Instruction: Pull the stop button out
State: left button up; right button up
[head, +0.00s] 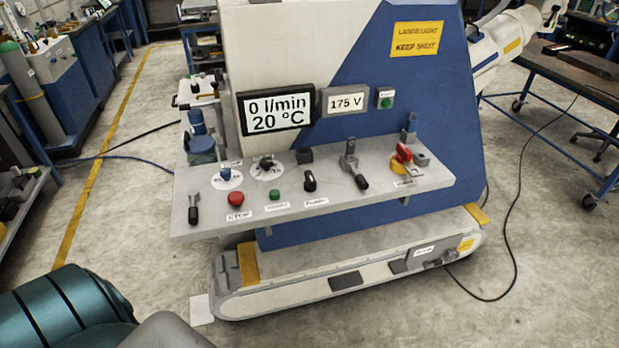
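The stop button is a red mushroom-shaped knob (236,199) on the front left part of the grey control shelf (330,202). A small label below it reads roughly "STOP", though the print is blurred. Whether the button is pressed in or out is too small to tell. Neither of my grippers shows in the head view. A dark teal part and a grey part at the bottom left look like mine, and no fingers are visible on them.
Beside the button are a green button (274,195), a black switch (309,181), dials and levers. A screen (275,109) reads 0 l/min and 20 °C; another (345,102) reads 175 V. A red and yellow switch (403,154) sits at right. Floor in front is mostly clear.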

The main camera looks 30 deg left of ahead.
aim_at(235, 199)
jog(key=u, duration=1.55)
